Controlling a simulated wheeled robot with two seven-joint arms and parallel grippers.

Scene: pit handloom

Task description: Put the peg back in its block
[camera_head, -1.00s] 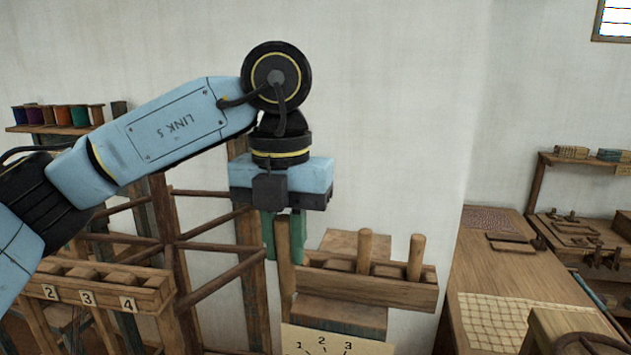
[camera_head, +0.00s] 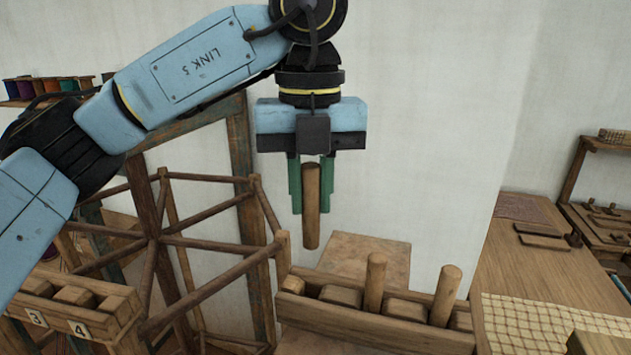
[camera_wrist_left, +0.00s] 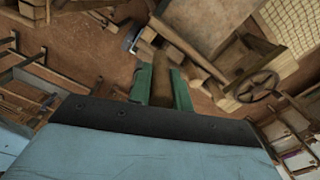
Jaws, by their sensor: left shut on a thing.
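My left gripper (camera_head: 311,200) is shut on a plain wooden peg (camera_head: 311,222), which hangs upright between its green fingers. The peg's lower end is free and shows above the left part of the block. The peg also shows between the fingers in the left wrist view (camera_wrist_left: 161,88). The long wooden block (camera_head: 370,322) lies below and to the right, with raised pieces and gaps along its top. Two pegs stand in it, one near the middle (camera_head: 375,283) and one near the right end (camera_head: 446,295). My right gripper is not in view.
A wooden post (camera_head: 283,258) rises at the block's left end. A wooden frame of crossed bars (camera_head: 155,235) stands left of it. A numbered rack (camera_head: 70,305) is at lower left. A table with a checked cloth (camera_head: 540,325) is at right.

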